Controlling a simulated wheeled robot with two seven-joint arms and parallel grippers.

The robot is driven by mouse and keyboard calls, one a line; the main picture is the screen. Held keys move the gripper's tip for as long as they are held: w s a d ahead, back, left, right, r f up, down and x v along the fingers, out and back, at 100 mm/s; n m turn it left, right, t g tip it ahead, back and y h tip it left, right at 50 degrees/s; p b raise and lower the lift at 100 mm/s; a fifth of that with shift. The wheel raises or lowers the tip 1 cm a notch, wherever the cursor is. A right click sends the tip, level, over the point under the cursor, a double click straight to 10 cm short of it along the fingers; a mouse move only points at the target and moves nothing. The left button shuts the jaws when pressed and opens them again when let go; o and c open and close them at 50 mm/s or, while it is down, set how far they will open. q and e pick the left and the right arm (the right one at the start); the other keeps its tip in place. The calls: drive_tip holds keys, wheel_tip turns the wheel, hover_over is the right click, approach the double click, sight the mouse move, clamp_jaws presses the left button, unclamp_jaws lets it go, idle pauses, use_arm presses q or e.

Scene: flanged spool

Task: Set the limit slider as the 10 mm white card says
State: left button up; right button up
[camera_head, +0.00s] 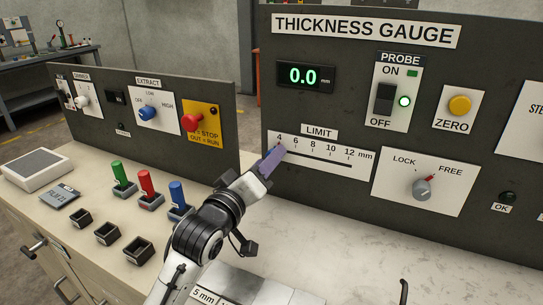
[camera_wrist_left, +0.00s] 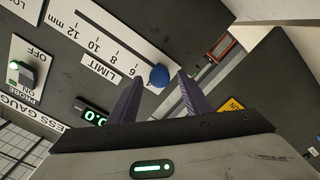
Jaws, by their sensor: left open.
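The LIMIT scale plate (camera_head: 320,157) on the dark gauge panel is marked 4 to 12 mm, with a dark slot under the numbers. In the left wrist view the blue slider knob (camera_wrist_left: 159,76) sits at the low end of the slot, around 4. My left gripper (camera_head: 272,156) reaches that end in the head view and covers the knob. In the wrist view my left gripper (camera_wrist_left: 159,80) is open, its fingers on either side of the knob; contact cannot be told. A white card (camera_head: 205,297) reading "5 mm" is partly visible; no 10 mm card is legible. My right gripper is out of view.
The LOCK/FREE dial (camera_head: 423,188) points towards FREE. The display (camera_head: 304,76) reads 0.0 mm, and a green lamp is lit beside the PROBE switch (camera_head: 386,98). Several coloured handles, including a red one (camera_head: 146,184), stand on the bench left of my arm.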

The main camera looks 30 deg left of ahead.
use_arm(q)
drive_tip(key=shift+w, duration=1.2)
